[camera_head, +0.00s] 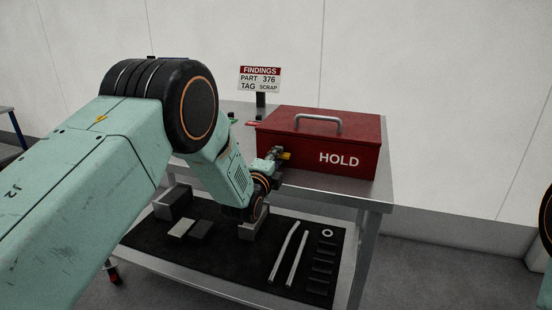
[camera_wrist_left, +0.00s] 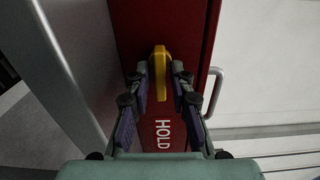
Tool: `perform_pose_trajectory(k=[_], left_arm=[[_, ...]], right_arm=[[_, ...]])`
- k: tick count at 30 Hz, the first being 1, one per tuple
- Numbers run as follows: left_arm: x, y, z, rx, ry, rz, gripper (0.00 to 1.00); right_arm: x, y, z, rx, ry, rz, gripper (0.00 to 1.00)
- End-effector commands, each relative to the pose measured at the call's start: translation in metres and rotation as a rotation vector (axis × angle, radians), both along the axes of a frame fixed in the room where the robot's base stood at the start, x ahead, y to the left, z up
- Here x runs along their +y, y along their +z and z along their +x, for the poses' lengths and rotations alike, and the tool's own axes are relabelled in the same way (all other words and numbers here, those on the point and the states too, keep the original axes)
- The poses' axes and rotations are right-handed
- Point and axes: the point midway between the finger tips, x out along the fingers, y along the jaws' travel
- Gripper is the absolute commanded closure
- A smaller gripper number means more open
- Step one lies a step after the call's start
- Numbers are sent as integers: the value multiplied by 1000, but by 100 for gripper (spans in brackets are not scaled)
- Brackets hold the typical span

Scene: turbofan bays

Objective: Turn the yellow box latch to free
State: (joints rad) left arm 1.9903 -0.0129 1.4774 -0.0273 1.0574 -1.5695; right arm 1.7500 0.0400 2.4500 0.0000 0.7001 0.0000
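The red box (camera_head: 345,138) marked HOLD sits on the metal table, with a grey handle on its lid. Its yellow latch (camera_head: 286,156) is on the front face, left of the lettering. In the left wrist view the latch (camera_wrist_left: 159,78) is a yellow bar lying lengthwise along the lettering's line. My left gripper (camera_head: 274,156) is at the latch. Its two fingers stand on either side of the bar, open, with a narrow gap showing on each side. The fingers partly cover the latch in the head view. My right gripper is not in view.
A FINDINGS sign (camera_head: 260,79) stands behind the box's left end. A lower shelf with a black mat (camera_head: 225,262) holds metal rods, grey blocks and a ring. The table's right edge is just past the box; open floor lies to the right.

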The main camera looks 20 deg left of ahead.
Motion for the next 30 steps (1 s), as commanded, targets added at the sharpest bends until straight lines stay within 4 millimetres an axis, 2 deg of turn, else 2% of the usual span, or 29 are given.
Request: perform_pose_trajectory(k=[3,14,20,30], left_arm=[[0,0,0,0,1,-1,66],[1,0,-3,0,1,-2,66],[1,0,-25,2,1,-2,66],[3,-1,-80,3,1,-2,66]], right_arm=[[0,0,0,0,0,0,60],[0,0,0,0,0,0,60],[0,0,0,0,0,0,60],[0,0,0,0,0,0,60]])
